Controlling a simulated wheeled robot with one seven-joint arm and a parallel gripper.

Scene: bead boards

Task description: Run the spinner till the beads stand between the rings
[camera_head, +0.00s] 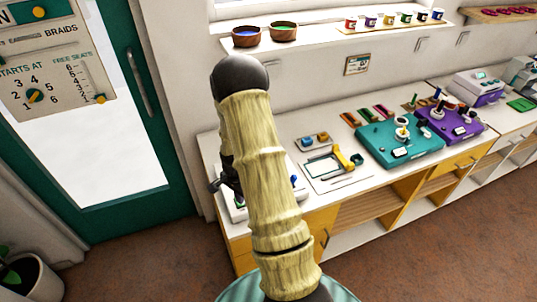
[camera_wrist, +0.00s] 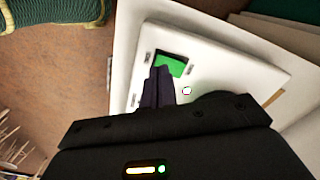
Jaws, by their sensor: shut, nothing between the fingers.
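My gripper (camera_wrist: 159,70) is shut and empty in the wrist view. Its dark fingers are over a white board with a dark-edged green window (camera_wrist: 173,64) by the fingertips; I cannot tell whether they touch it. In the head view my gripper (camera_head: 228,184) is mostly hidden behind my arm, at the left end of the counter. A teal machine (camera_head: 375,134) and a purple machine (camera_head: 473,124), each with a small white bowl-like part and knobs, stand further right. I cannot tell which thing is the spinner. No beads between rings can be made out.
The white board (camera_wrist: 232,62) lies on the counter (camera_head: 213,153). A board with a yellow handle-like part (camera_head: 344,158) lies to its right. Two bowls and several small pots stand on the shelf (camera_head: 330,36) above. A teal door (camera_head: 105,213) is at left.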

